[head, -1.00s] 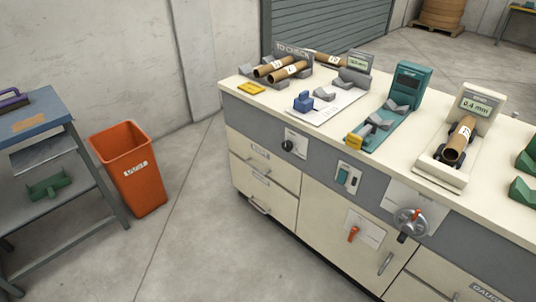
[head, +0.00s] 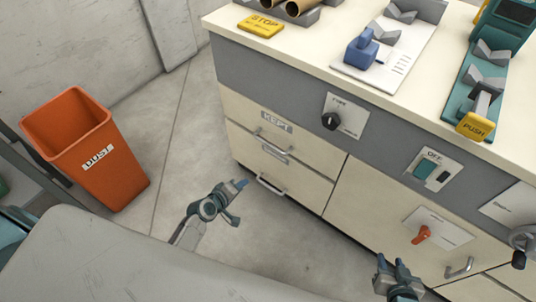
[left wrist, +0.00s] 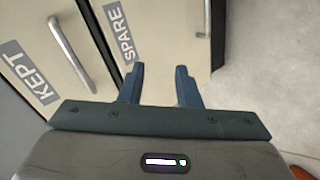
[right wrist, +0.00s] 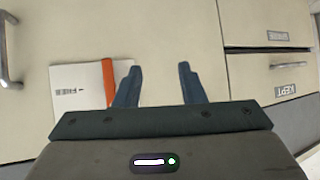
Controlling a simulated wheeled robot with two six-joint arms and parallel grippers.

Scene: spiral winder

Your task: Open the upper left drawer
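The upper left drawer (head: 310,153) is a cream front with a KEPT label and a metal bar handle (head: 272,143); it looks shut. In the left wrist view its KEPT label (left wrist: 30,70) and handle (left wrist: 70,56) are at the left. My left gripper (head: 240,202) is open and empty, in front of the drawers and apart from them. In the left wrist view its fingers (left wrist: 160,82) stand apart near the SPARE label of the lower drawer. My right gripper (head: 392,262) is open and empty, in front of the cupboard door; its fingers also show apart (right wrist: 158,82).
The lower drawer's handle (head: 270,187) sits just below the upper one. An orange dust bin (head: 85,145) stands at the left. The floor between bin and cabinet is clear.

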